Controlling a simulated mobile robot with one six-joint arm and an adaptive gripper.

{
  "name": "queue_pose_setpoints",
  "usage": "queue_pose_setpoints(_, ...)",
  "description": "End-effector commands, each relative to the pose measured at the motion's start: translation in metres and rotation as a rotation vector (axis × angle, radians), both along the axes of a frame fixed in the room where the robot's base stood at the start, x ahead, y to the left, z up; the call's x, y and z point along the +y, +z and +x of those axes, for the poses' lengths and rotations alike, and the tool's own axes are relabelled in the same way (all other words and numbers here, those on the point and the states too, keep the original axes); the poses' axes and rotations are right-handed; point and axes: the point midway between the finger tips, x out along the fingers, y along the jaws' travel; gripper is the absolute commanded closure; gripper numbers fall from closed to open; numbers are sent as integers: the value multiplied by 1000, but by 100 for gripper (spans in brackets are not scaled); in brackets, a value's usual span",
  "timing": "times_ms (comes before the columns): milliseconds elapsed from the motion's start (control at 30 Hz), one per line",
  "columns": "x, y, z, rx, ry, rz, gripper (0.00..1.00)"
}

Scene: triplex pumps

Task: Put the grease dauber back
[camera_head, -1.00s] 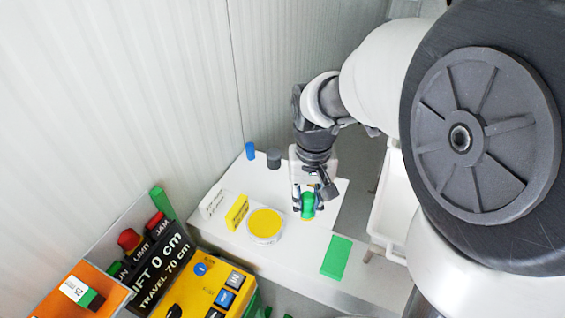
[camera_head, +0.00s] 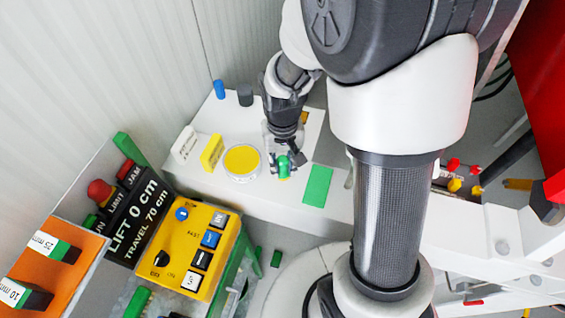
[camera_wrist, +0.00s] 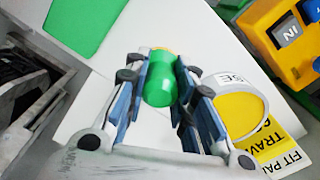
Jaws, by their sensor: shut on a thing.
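My gripper (camera_head: 284,165) is shut on the green grease dauber (camera_wrist: 160,80), a short rounded cylinder with an orange-yellow end. The dauber also shows below my fingers in the head view (camera_head: 283,172). It is over the white bench, between the round dish of yellow grease (camera_head: 242,162) and the flat green rectangle (camera_head: 317,185). In the wrist view the dish (camera_wrist: 240,112) is right of my fingers, partly hidden by them, and the green rectangle (camera_wrist: 85,22) is at upper left. I cannot tell whether the dauber touches the bench.
A blue cylinder (camera_head: 219,89) and a dark grey cylinder (camera_head: 245,95) stand at the back of the bench. A yellow sign (camera_head: 212,152) and a white sign (camera_head: 185,144) stand left of the dish. A yellow button box (camera_head: 187,250) is at front left.

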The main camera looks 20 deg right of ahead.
Motion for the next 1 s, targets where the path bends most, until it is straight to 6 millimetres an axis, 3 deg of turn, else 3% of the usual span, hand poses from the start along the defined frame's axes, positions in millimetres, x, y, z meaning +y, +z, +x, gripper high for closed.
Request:
queue_pose_setpoints(200,0,-4,0,0,0,0,96)
queue_pose_setpoints(233,0,-4,0,0,0,0,76)
queue_pose_setpoints(533,0,-3,0,0,0,0,57)
queue_pose_setpoints(867,0,-1,0,0,0,0,57)
queue_pose_setpoints(1000,0,14,1,-4,0,0,57)
